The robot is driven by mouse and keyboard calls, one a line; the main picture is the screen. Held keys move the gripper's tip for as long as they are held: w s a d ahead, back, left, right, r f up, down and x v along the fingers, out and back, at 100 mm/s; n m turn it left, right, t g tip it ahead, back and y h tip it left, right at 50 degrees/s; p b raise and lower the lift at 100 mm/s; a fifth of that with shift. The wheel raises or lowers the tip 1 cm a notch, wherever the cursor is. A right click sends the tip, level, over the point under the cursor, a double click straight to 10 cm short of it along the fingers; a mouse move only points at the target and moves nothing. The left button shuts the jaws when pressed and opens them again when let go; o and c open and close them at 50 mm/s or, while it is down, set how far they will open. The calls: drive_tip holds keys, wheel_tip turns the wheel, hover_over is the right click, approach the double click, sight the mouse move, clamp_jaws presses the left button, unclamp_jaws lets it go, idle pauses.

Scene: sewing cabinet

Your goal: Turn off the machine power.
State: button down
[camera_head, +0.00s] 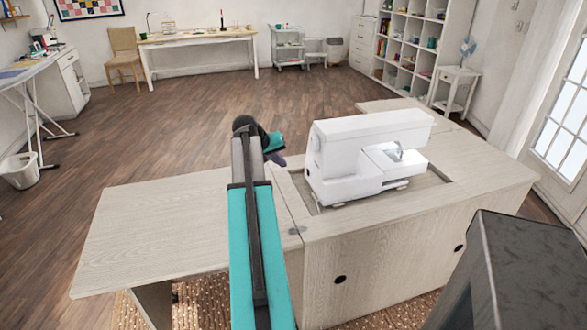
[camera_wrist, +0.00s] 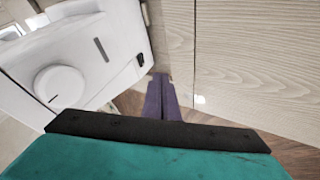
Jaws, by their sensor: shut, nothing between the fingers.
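The white sewing machine (camera_head: 365,145) sits in the recess of the pale wood cabinet (camera_head: 400,225). Its end face fills the left of the wrist view (camera_wrist: 85,50), with a round white handwheel (camera_wrist: 58,84), a dark slot and a small black switch-like part (camera_wrist: 140,61) near the edge. Whether that part is on or off cannot be told. My gripper (camera_head: 279,160) is left of the machine in the head view, above the cabinet. Its purple fingers (camera_wrist: 161,80) are shut together and empty, just below and right of the black part in the wrist view, apparently apart from it.
A flat cabinet leaf (camera_head: 150,225) extends to the left, bare. A desk (camera_head: 197,39) and chair stand at the back, a white cubby shelf (camera_head: 410,45) at the back right. An ironing board is at the left. The wooden floor between is clear.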

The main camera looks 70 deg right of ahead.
sight(307, 172)
drive_tip(key=p+x, duration=0.1)
drive_tip(key=x, duration=0.8)
drive_tip(key=shift+d+f, duration=0.25)
drive_tip(key=shift+s+d+f+p, duration=0.1)
drive_tip(key=shift+s+d+p, duration=0.35)
drive_tip(key=shift+s, duration=0.45)
drive_tip(key=shift+s+d+p, duration=0.25)
drive_tip(key=shift+s+d, duration=0.35)
drive_tip(key=shift+s, duration=0.25)
